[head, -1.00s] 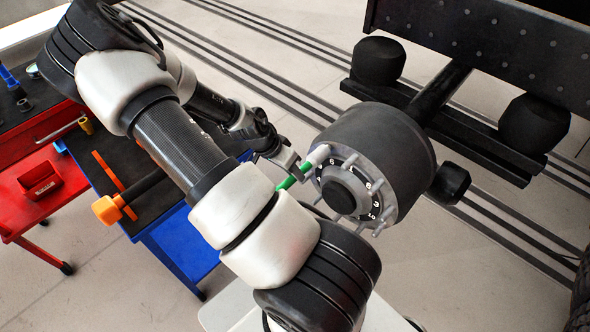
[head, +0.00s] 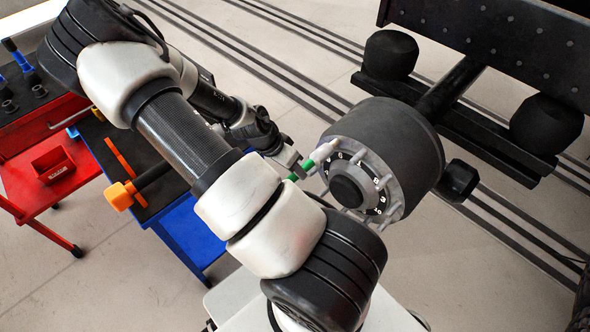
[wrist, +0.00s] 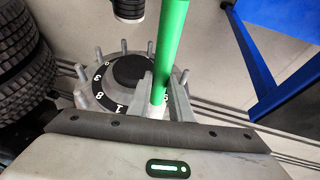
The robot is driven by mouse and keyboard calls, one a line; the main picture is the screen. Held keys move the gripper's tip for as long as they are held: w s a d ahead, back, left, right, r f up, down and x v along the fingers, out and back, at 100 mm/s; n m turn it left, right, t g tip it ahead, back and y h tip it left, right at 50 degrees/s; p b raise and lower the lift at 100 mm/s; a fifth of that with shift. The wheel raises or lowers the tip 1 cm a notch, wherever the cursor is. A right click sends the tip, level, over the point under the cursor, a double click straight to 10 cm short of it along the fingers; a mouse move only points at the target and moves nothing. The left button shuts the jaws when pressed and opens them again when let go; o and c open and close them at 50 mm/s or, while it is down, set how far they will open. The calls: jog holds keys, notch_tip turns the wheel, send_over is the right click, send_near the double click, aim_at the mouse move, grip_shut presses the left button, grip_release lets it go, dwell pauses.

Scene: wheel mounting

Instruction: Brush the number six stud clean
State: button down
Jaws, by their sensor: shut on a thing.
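My gripper (head: 299,169) is shut on a brush with a green handle (wrist: 170,45) and a pale bristle end, which also shows in the head view (head: 321,152). The bristle end is at the rim of the wheel hub (head: 372,213), at the upper left of its face. The brush and fingers cover the stud at the bristle end. I cannot surely read its number or tell whether the bristles touch it.
A blue cart (head: 190,236) with an orange-headed mallet (head: 121,195) on top stands left of the hub. A red cart (head: 60,222) with a small red bin (head: 53,164) is farther left. A dark chassis with rounded black blocks (head: 388,54) lies behind the hub. Tyres (wrist: 15,60) stand left in the wrist view.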

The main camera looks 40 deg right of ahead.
aim_at(305, 165)
jog(key=shift+w+d+b, duration=0.15)
jog(key=shift+d+b, duration=0.2)
jog(key=shift+d, duration=1.35)
jog(key=shift+a, duration=0.15)
jog(key=shift+a+p, duration=0.7)
jog(key=shift+a, duration=1.1)
jog(key=shift+d, duration=0.1)
jog(key=shift+d+b, duration=0.45)
jog(key=shift+d, duration=1.4)
